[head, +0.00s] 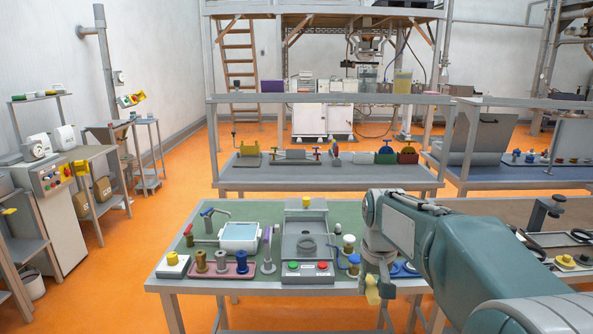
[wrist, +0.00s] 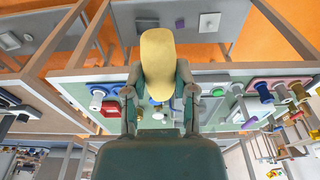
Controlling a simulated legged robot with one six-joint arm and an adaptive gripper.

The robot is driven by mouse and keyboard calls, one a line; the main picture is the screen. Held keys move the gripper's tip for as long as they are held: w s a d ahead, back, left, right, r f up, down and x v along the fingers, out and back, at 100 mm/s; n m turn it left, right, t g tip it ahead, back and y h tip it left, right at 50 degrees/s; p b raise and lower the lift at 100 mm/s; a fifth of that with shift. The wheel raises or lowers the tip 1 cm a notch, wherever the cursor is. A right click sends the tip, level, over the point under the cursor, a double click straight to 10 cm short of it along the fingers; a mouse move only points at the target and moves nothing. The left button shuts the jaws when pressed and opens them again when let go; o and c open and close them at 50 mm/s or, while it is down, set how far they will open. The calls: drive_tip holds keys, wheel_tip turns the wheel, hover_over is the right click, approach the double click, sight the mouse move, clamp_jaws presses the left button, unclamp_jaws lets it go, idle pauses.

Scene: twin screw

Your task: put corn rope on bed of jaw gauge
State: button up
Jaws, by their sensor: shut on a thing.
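My gripper (head: 374,272) hangs over the right part of the near green-topped table, in front of its front edge in the head view. It is shut on a pale yellow piece, the corn rope (head: 373,291), which pokes out below the fingers. In the wrist view the corn rope (wrist: 157,62) fills the space between the two fingers as a rounded yellow block. A grey machine (head: 305,217) with a flat bed, a dark ring on it and a red and green button box stands at the table's middle. It may be the jaw gauge; I cannot tell surely.
Left of the grey machine are a white tray with a blue top (head: 239,236), a pink tray (head: 228,269) of spools and a white box with a yellow knob (head: 173,265). A white spool (head: 348,243) stands to its right. Clear green tabletop is scarce.

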drive_tip(key=w+f, duration=0.3)
drive_tip(key=f, duration=0.8)
drive_tip(key=w+f, duration=0.4)
drive_tip(key=f, duration=0.6)
drive_tip(key=s+f, duration=0.4)
drive_tip(key=f, duration=0.2)
drive_tip(key=shift+s, duration=0.4)
